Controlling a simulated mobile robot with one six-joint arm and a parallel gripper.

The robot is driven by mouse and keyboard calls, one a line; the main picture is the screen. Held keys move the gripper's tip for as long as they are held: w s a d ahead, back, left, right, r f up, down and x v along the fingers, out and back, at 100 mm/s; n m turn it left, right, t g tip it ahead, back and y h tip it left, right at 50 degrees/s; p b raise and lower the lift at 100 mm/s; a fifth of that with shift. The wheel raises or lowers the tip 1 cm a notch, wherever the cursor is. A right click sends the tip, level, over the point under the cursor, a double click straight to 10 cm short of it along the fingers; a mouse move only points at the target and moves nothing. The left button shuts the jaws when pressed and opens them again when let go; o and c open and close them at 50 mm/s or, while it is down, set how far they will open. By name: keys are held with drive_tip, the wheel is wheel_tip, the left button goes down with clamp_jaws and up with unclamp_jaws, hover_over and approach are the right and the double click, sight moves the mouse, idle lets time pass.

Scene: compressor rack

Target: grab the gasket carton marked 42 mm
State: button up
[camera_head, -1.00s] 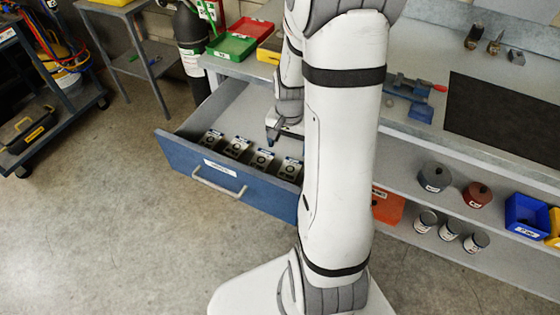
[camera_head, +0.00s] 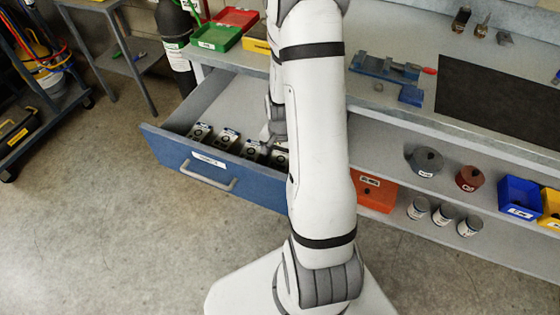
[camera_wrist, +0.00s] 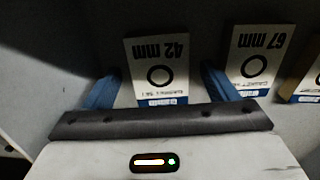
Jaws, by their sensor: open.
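The carton marked 42 mm (camera_wrist: 160,66) lies in the drawer in the wrist view, white with a black ring and a blue band. Its print is upside down in this view. My gripper (camera_wrist: 160,88) is open, with one blue finger on each side of the near part of this carton; I cannot tell whether they touch it. A carton marked 67 mm (camera_wrist: 256,60) stands just right of the right finger. In the head view several cartons (camera_head: 227,139) sit in a row behind the drawer front; their marks are too small to read there, and my arm hides part of the row.
The blue drawer (camera_head: 222,175) is pulled out, its floor clear behind the cartons. Another carton (camera_wrist: 310,82) shows at the right edge of the wrist view. Green (camera_head: 215,38) and red (camera_head: 238,17) bins stand on the bench above. An orange box (camera_head: 374,190) is on the shelf right of my arm.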

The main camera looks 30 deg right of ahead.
drive_tip(key=shift+c, duration=0.3)
drive_tip(key=c, duration=1)
